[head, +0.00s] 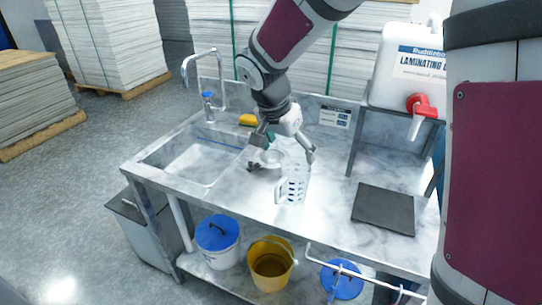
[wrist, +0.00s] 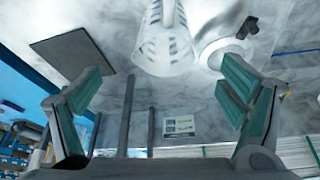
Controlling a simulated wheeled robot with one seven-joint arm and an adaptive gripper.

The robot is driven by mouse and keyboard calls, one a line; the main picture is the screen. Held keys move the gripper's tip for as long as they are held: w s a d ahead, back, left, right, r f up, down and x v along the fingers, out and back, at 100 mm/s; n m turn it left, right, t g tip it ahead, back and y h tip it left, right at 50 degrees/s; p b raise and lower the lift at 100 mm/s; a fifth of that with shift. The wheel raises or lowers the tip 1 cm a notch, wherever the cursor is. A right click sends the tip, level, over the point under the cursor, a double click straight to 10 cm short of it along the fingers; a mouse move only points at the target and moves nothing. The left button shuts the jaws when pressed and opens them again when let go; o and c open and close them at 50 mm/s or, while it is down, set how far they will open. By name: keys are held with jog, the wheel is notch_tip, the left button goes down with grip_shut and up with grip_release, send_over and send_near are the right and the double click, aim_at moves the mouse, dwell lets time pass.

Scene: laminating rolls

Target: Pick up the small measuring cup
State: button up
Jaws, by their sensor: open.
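A clear measuring cup (head: 293,187) with graduation marks and a handle on its left stands on the marble-look counter, just below my gripper (head: 286,150) in the head view. In the wrist view the cup (wrist: 166,45) is at the top middle, ahead of my gripper (wrist: 160,78). A shallow round pale vessel (head: 271,158) with a dark part at its side sits behind it; the vessel (wrist: 222,50) is right of the cup in the wrist view. I cannot tell which is the small one meant. My gripper is open, with nothing between its fingers.
A sink (head: 197,157) with a tap (head: 205,75) is at the left. A dark square plate (head: 384,208) lies at the right. A white jug with a red spout (head: 405,65) stands on a raised shelf. A yellow object (head: 248,119) lies at the back. Buckets stand below.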

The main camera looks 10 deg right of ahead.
aim_at(295, 177)
jog(key=shift+w+a+f, duration=0.1)
jog(key=shift+w+f, duration=0.2)
jog(key=shift+f, duration=0.15)
jog(key=shift+w+x, duration=0.2)
jog(key=shift+x, duration=6.45)
jog(key=shift+c, duration=0.6)
jog(key=c, duration=1)
